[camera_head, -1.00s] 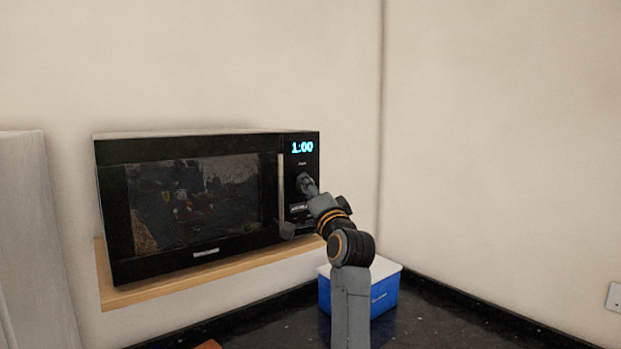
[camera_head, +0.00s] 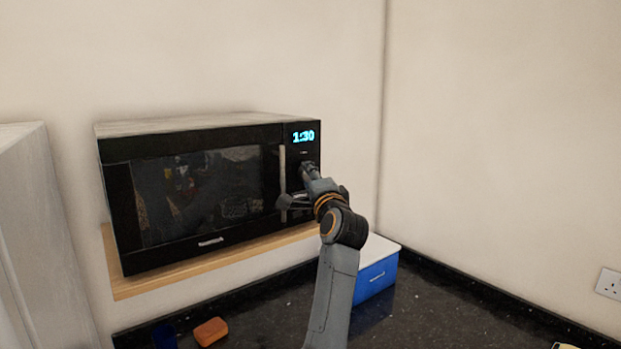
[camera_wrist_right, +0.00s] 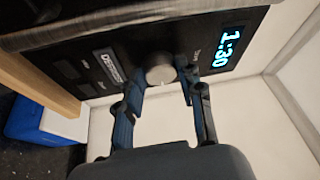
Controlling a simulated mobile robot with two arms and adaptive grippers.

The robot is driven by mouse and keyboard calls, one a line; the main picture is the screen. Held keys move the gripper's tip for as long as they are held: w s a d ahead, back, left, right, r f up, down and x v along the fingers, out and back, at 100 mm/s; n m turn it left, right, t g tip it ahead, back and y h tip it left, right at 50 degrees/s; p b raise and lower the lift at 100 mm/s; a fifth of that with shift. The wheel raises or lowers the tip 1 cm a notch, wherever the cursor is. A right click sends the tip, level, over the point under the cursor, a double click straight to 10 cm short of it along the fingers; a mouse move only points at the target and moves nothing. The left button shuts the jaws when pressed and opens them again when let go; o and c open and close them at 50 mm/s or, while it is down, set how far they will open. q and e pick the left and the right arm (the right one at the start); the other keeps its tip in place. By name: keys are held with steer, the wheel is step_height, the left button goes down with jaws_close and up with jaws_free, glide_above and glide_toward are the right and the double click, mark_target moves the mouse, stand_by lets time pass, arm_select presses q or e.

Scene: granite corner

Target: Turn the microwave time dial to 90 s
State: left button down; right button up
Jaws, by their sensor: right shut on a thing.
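The black microwave (camera_head: 205,190) stands on a wooden shelf against the wall, its door shut. Its display (camera_head: 304,136) reads 1:30, and the display also shows in the wrist view (camera_wrist_right: 229,48). My right gripper (camera_head: 309,171) is at the control panel. In the wrist view its fingers (camera_wrist_right: 160,84) are shut around the round grey time dial (camera_wrist_right: 160,70). In the head view the gripper mostly hides the dial. My left gripper is not in view.
The wooden shelf (camera_head: 150,283) juts out below the microwave. A blue box with a white lid (camera_head: 376,279) stands on the dark counter (camera_head: 430,315) behind my right arm. An orange block (camera_head: 210,331) lies at the counter's front left. The upright door handle (camera_head: 283,170) is close to my gripper.

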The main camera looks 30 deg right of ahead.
steer(key=o, duration=1.2)
steer(key=shift+c, duration=0.2)
steer(key=v, duration=1.2)
